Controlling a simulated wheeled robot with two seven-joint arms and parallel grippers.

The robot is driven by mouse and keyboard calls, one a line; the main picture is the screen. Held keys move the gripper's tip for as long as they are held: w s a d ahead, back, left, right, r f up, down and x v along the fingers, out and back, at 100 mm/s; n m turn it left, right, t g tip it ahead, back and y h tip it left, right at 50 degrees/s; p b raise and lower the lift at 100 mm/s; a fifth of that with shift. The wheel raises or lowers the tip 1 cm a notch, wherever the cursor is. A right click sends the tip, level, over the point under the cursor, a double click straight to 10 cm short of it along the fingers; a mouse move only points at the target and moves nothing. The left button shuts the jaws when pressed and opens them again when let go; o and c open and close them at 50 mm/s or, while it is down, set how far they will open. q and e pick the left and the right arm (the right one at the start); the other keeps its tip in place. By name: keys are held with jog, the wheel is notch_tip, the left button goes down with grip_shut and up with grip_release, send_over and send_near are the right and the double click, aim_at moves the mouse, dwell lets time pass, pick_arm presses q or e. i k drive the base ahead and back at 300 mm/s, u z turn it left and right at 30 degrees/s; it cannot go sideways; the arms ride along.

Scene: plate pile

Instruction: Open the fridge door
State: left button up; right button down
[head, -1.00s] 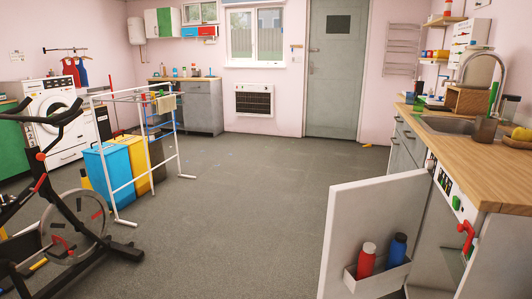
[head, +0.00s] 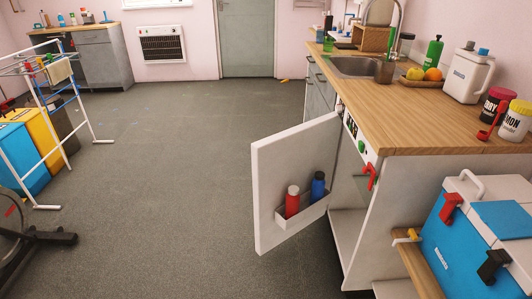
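The fridge door (head: 275,165) is a pale grey panel under the end of the wooden counter. It stands swung out to the left, wide open. A small rack (head: 300,215) on its inner face holds a red bottle (head: 292,201) and a blue bottle (head: 318,186). The fridge's white interior (head: 347,225) shows to the right of the door. Neither of my grippers shows in the head view.
A wooden counter (head: 425,115) with a sink (head: 365,67) runs along the right. A blue cool box (head: 455,245) stands at the lower right. A white drying rack (head: 62,155) and coloured bins are at the left. The grey floor (head: 165,170) between them is clear.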

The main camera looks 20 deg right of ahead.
aim_at(280, 161)
jog(key=z, duration=0.1)
jog(key=i, duration=1.6)
jog(key=z, duration=0.6)
